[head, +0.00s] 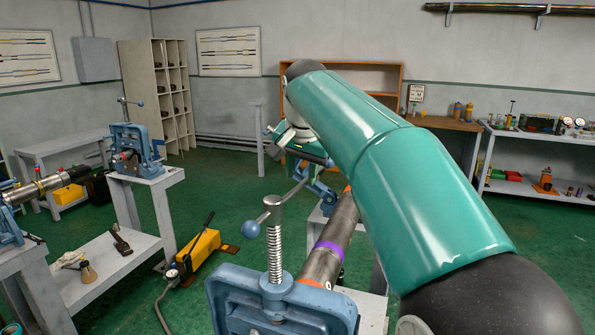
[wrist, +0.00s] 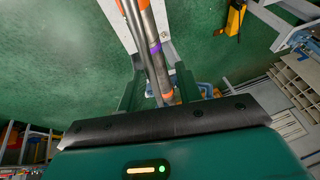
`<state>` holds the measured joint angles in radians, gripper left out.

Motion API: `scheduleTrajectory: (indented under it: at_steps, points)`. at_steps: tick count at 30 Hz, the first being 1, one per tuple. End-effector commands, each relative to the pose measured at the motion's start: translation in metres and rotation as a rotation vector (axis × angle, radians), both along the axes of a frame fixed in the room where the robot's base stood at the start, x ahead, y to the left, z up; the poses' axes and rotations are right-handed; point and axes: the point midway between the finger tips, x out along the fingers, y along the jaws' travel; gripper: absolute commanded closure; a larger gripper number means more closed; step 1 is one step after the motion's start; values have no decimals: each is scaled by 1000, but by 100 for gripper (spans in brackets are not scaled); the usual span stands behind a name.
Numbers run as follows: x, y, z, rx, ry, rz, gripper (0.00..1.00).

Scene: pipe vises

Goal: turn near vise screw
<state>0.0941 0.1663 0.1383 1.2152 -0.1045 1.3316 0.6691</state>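The near vise (head: 285,305) is a blue frame at the bottom middle of the head view. Its upright threaded screw (head: 275,255) carries a cross handle with a blue ball (head: 250,229) at the left end. A metal pipe (head: 335,240) with purple and orange bands runs away behind it. My gripper (head: 305,150) is beyond the near vise screw in the head view, apart from its handle, and partly hidden by my arm. In the wrist view my gripper (wrist: 158,88) has its two green fingers apart, with the pipe (wrist: 158,65) showing between them and nothing held.
Another blue vise (head: 320,185) stands farther along the pipe, partly hidden by my gripper. A yellow hydraulic pump (head: 198,252) with a lever sits on the green floor at left. Another pipe bench with a blue vise (head: 130,150) stands at far left.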

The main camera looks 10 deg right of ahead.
Motion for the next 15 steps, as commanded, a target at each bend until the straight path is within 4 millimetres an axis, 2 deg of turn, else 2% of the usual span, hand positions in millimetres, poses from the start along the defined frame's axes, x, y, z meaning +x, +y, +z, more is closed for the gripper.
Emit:
scheduleTrajectory:
  at_steps: [8,13,14,15]
  points:
    - [0,-1,-1,0,0,-2,66]
    - [0,-2,0,1,5,18,95]
    - [0,-2,0,3,7,29,100]
    - [0,-3,0,5,11,53,100]
